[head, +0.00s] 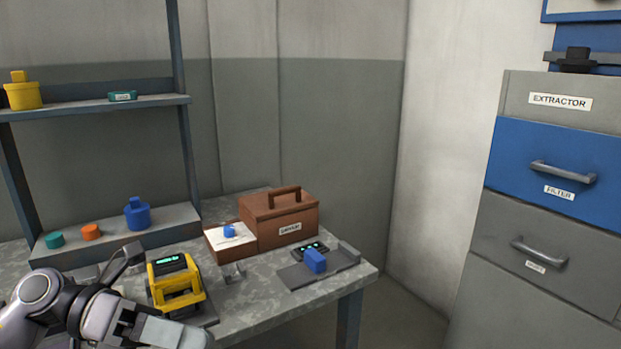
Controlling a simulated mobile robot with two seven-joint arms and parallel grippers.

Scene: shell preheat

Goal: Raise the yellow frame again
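The yellow frame (178,287) stands on a dark base at the front left of the bench. A dark panel with green lit characters (170,263) shows at its top. I cannot tell whether the frame is up or down. A gap shows between this part and the frame. Its fingers are partly hidden, so I cannot tell whether it is open or shut. My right gripper is not in view.
A blue block (315,261) sits on a grey plate near the bench's right edge. A shelf (95,105) rises at left; drawers (550,205) stand at right.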

